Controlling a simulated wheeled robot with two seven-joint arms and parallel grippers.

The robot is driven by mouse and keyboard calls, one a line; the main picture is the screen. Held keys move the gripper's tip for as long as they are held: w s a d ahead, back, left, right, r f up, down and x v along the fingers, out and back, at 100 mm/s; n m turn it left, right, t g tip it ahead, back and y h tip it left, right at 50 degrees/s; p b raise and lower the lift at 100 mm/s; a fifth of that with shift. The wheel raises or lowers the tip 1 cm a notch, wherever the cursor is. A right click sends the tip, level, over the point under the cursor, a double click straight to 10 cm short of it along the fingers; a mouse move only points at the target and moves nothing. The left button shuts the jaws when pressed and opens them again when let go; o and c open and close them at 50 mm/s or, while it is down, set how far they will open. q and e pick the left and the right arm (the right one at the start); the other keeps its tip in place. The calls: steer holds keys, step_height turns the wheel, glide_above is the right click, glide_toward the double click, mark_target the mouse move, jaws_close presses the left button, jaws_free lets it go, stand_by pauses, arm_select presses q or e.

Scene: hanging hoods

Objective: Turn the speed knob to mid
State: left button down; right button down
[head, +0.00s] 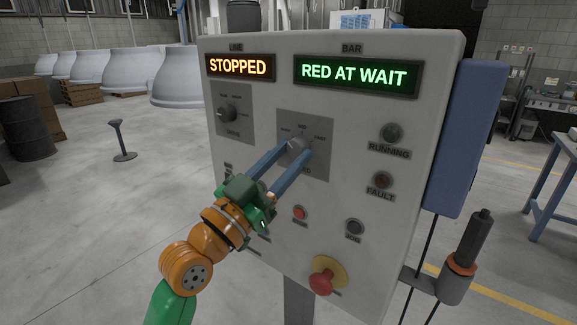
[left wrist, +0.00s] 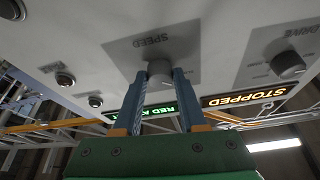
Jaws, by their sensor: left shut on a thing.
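The speed knob (head: 299,147) sits on a grey plate (head: 319,168) in the middle of the control panel (head: 362,220). The left wrist view shows the knob (left wrist: 160,72) under the upside-down label SPEED. My left gripper (head: 297,152) reaches it from the lower left, its two blue fingers on either side of the knob. In the left wrist view the fingers (left wrist: 160,82) are shut on it. The knob's pointer is hidden, so I cannot tell its setting. My right gripper is not in view.
The panel also carries a drive knob (head: 228,114), a STOPPED display (head: 240,67), a RED AT WAIT display (head: 358,75), lamps and buttons, and a red mushroom button (head: 322,282) low down. A blue box (head: 467,140) stands along the panel's right side.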

arm_select(q)
steer(key=m+b, duration=0.1)
steer(key=m+g, duration=0.1)
steer(key=shift+w+a+f+m+h+b, duration=0.15)
steer(key=shift+f+m+h+b, duration=0.1)
steer(key=shift+m+h+b, duration=0.15)
steer(key=m+g+b, duration=0.1)
steer(key=m, duration=0.1)
steer(key=shift+r+m+h, duration=0.15)
steer(key=shift+m+h, duration=0.15)
steer(key=shift+h, duration=0.1)
steer(key=m, duration=0.1)
steer(key=m+g, duration=0.1)
steer(key=m, duration=0.1)
steer(key=shift+a+r+g+h+b, duration=0.15)
steer(key=shift+r+g+h+b, duration=0.15)
steer(key=shift+g, duration=0.1)
steer(key=shift+w+r+m+g+b, duration=0.1)
steer(key=shift+m+g+b, duration=0.5)
steer(key=shift+m, duration=1.8)
steer(key=shift+g, duration=0.5)
steer(key=shift+c, duration=2.3)
jaws_free()
steer(key=shift+a, duration=0.1)
